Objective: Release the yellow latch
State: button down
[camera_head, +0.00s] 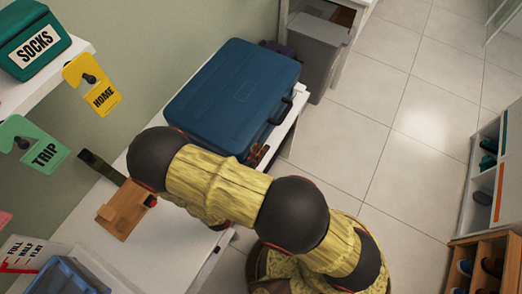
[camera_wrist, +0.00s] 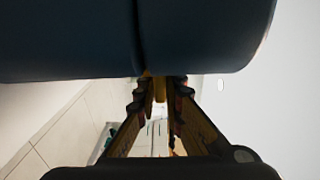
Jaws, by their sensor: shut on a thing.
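A closed blue suitcase (camera_head: 235,85) lies on the white counter, its dark handle (camera_head: 283,110) on the side facing the room. In the wrist view the suitcase (camera_wrist: 70,40) fills the top, with a seam down its side. My gripper (camera_wrist: 157,92) is at the suitcase's lower edge, its toothed fingers on either side of a small yellow piece, the yellow latch (camera_wrist: 159,88), and shut on it. In the head view my gripper (camera_head: 258,154) shows only partly at the suitcase's near front corner, and my arm hides the latch there.
A wooden block with a red knob (camera_head: 123,207) sits on the counter (camera_head: 180,240) left of my arm. Green TRIP (camera_head: 33,150) and yellow HOME (camera_head: 92,86) tags hang on the wall. A grey bin (camera_head: 317,50) stands behind the suitcase.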

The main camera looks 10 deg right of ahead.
jog(key=shift+d+f, duration=0.1)
jog(key=shift+f, duration=0.05)
jog(key=m, duration=0.3)
jog(key=shift+s+d+f+p, duration=0.35)
jog(key=shift+s+d+f+m+b, duration=0.15)
jog(key=shift+f+m, duration=0.4)
jog(key=shift+m, duration=0.8)
jog(key=shift+s+d+f+m+b, duration=0.15)
jog(key=shift+f+m, duration=0.35)
jog(key=shift+m, duration=0.8)
jog(key=shift+s+d+f+m+b, duration=0.15)
jog(key=shift+f+m, duration=0.4)
jog(key=shift+m, duration=0.8)
jog(key=c, duration=2)
grip_release()
jog(key=shift+o, duration=0.5)
